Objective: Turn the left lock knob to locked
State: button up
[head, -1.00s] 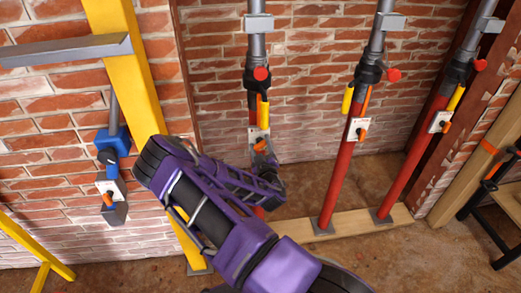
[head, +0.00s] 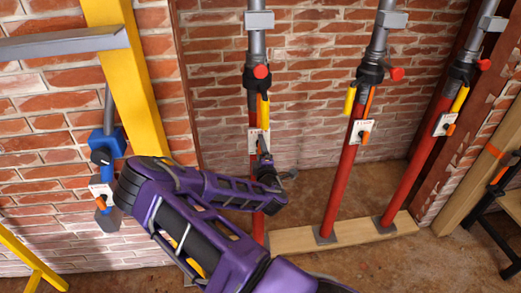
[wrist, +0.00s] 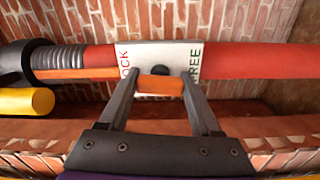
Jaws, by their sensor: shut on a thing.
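The left prop (head: 257,226) is a red tube with a grey upper part. Its white lock plate (head: 252,142) also shows in the wrist view (wrist: 185,55), with "LOCK" to the left and "FREE" to the right. The orange lock knob (wrist: 160,86) lies between the two words, below a black pivot (wrist: 159,71). My gripper (wrist: 161,88) has one finger at each end of the knob and is shut on it. In the head view my gripper (head: 265,162) is at the lower edge of the plate, and the knob is mostly hidden there.
Two more red props, the middle (head: 340,190) and the right (head: 415,160), stand on a wooden sill (head: 290,239) before the brick wall. A yellow post (head: 133,70) and a blue clamp (head: 108,143) are at the left, close to my arm.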

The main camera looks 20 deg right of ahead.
jog(key=shift+n, duration=0.5)
dwell(0.3)
jog(key=o, duration=1.4)
jog(key=shift+s, duration=0.1)
jog(key=v, duration=1.7)
jog(key=shift+s+r+p, duration=0.1)
jog(key=shift+s+p, duration=0.05)
jog(key=shift+p, duration=0.15)
